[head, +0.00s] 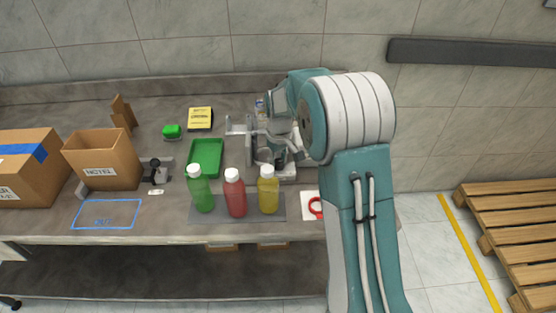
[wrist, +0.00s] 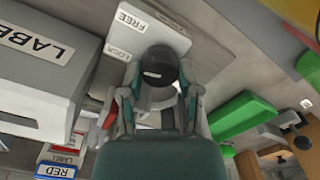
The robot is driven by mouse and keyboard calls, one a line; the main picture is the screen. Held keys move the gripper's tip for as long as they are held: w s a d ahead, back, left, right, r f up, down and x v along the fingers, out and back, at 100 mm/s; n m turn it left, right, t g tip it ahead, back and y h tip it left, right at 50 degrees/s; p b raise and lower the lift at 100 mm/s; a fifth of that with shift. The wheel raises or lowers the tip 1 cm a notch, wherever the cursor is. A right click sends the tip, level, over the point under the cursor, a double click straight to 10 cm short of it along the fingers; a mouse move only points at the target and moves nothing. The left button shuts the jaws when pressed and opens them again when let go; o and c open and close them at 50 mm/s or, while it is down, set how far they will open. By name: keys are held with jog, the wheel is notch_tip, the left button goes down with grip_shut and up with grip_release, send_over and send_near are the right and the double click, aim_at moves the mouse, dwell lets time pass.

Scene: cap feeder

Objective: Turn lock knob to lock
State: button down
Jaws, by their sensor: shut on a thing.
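In the wrist view the lock knob (wrist: 162,64) is a round black knob with a short white mark on its face. It sits on a pale grey block (wrist: 165,40) whose plates read FREE (wrist: 132,17) and, less clearly, LOCK (wrist: 122,53). My gripper (wrist: 158,88) has one finger on each side of the knob and is shut on it. The white mark lies toward the lower left of the knob's face. In the head view my arm hides the knob and most of the gripper.
A green tray (head: 206,158) and several capped bottles, including a red one (head: 235,195), stand left of my arm. An open cardboard box (head: 100,160) is farther left. In the wrist view a large grey housing marked LABEL (wrist: 45,75) is close on the left.

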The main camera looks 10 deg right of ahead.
aim_at(278, 160)
jog(key=shift+f, duration=0.15)
jog(key=shift+c, duration=1.5)
grip_release()
notch_tip(278, 160, up, 12)
jog(key=shift+w, duration=0.1)
